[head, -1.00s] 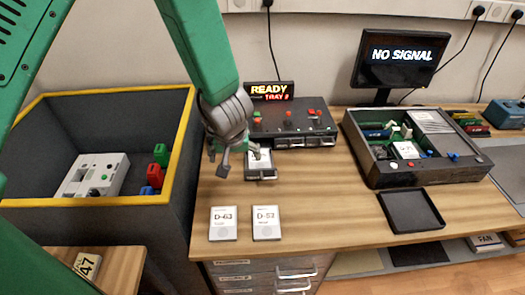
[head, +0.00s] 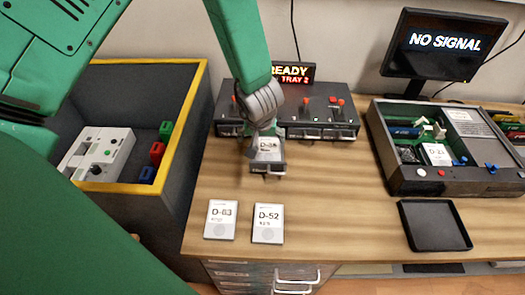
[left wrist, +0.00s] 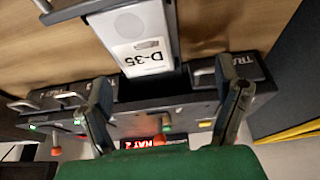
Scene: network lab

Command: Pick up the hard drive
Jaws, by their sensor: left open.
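A white hard drive labelled D-35 (head: 267,146) lies in a pulled-out tray (head: 268,168) of the dark drive unit. In the left wrist view the drive (left wrist: 143,38) lies label up in the tray, beyond my fingertips. My left gripper (head: 263,140) is above the tray, by the drive's far end. In the left wrist view my left gripper (left wrist: 168,105) has its two fingers wide apart with nothing between them. Two more white drives, D-83 (head: 220,219) and D-52 (head: 268,223), lie on the wooden bench. My right gripper is not in view.
The drive unit (head: 320,117) has switches on top and a sign (head: 293,72) reading READY TRAY 2. An open computer case (head: 437,178) and an empty black tray (head: 434,225) are at right. A yellow-rimmed bin (head: 185,130) stands left.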

